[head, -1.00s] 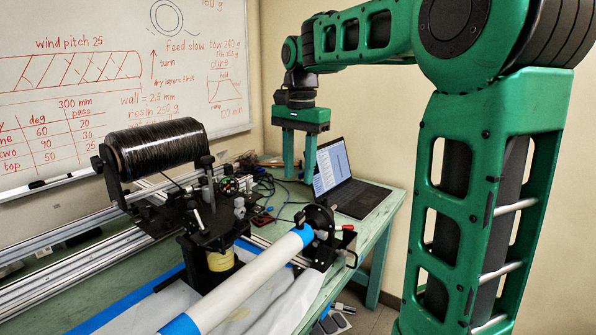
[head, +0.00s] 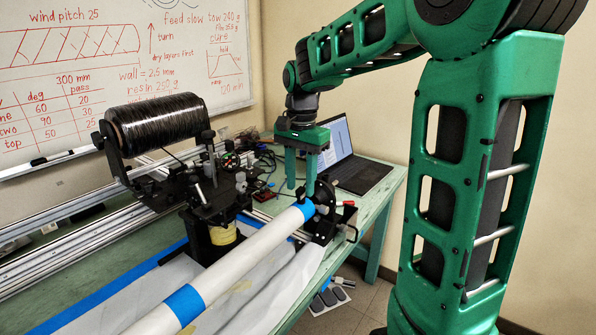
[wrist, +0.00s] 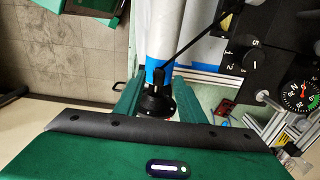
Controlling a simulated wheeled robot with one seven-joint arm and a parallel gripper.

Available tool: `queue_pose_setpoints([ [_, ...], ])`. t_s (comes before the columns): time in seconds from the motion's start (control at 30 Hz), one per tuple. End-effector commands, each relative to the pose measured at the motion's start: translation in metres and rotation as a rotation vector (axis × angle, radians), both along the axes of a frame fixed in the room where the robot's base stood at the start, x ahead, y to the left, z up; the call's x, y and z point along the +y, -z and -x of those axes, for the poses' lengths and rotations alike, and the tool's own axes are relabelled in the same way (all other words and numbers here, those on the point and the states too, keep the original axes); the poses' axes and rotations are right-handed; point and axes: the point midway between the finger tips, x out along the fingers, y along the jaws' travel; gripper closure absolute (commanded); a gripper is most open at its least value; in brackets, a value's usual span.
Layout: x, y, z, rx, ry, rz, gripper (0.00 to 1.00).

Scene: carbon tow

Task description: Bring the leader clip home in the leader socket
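My gripper (head: 301,189) points down over the far end of the white tube, in front of the laptop. In the wrist view its two green fingers (wrist: 156,92) stand apart, so it is open. A small black piece, which looks like the leader clip (wrist: 158,74), shows between and just beyond the fingers, at the blue-taped tube end. A thin black tow runs from it to the upper right. I see no finger touching it. A dark round hub (wrist: 156,102) lies below it; I cannot tell whether the leader socket is there. Clip and socket are not clear in the head view.
The white tube (head: 235,262) with blue tape bands runs toward the front left. The carriage (head: 205,195) and black tow spool (head: 158,128) stand to the left. A laptop (head: 362,168) lies behind on the green table (head: 385,205). The end stand (head: 325,225) has a crank.

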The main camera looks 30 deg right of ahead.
Motion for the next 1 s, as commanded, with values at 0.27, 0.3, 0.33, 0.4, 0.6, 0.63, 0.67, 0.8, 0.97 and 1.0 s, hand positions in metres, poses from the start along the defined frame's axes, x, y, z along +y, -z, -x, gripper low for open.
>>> queue_pose_setpoints([
  [0.27, 0.0001, 0.0045, 0.0001, 0.0, 0.0, 0.0, 0.64],
  [0.3, 0.0001, 0.0044, 0.0001, 0.0, 0.0, 0.0, 0.64],
  [0.33, 0.0, 0.0044, 0.0001, 0.0, 0.0, 0.0, 0.64],
  [0.4, 0.0, 0.0043, 0.0001, 0.0, 0.0, 0.0, 0.74],
  [0.6, 0.0, 0.0042, 0.0, 0.0, 0.0, 0.0, 1.0],
  [0.63, 0.0, 0.0042, 0.0, 0.0, 0.0, 0.0, 1.0],
  [0.67, 0.0, 0.0042, 0.0, 0.0, 0.0, 0.0, 1.0],
  [0.8, 0.0, 0.0041, -0.0001, -0.001, 0.0, 0.0, 1.0],
  [0.97, 0.0, 0.0044, -0.0005, 0.004, 0.0, -0.019, 1.0],
  [1.0, 0.0001, 0.0045, -0.0006, 0.008, 0.0, -0.032, 1.0],
])
